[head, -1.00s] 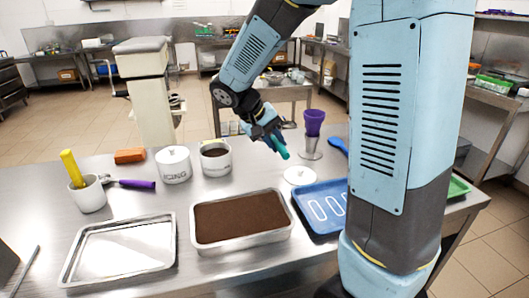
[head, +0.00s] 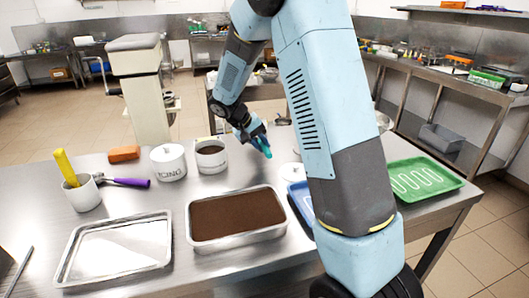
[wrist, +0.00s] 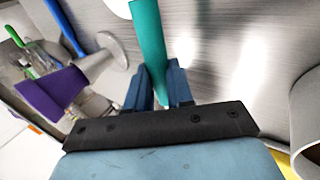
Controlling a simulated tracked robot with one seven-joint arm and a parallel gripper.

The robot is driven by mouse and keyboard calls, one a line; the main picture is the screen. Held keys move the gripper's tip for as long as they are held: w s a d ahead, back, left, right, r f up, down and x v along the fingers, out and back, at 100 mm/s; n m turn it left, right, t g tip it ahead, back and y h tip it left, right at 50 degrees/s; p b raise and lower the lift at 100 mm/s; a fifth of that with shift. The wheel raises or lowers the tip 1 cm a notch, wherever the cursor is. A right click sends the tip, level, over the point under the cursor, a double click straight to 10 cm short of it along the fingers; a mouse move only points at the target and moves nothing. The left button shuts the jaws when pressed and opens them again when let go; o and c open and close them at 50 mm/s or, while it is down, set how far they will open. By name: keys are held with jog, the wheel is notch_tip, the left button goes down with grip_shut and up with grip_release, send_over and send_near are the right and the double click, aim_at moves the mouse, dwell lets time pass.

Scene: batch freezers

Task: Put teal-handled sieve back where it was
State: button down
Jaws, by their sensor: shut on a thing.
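The teal handle of the sieve (head: 262,145) is in my gripper (head: 257,133), above the steel table right of the open white pot. In the wrist view the teal handle (wrist: 150,50) runs up from between the two blue fingers (wrist: 158,88), which are shut on it. The sieve's bowl cannot be made out in either view. My arm hides part of the table behind and to the right.
A brown-filled tray (head: 190,238), an empty tray (head: 62,280), a lidded white pot (head: 168,163) and an open pot (head: 211,163) stand on the table. A green tray (head: 440,187) lies at right.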

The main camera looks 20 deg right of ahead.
aim_at(261, 161)
jog(key=shift+w+f, duration=0.3)
jog(key=shift+f, duration=1.6)
jog(key=c, duration=1.3)
grip_release()
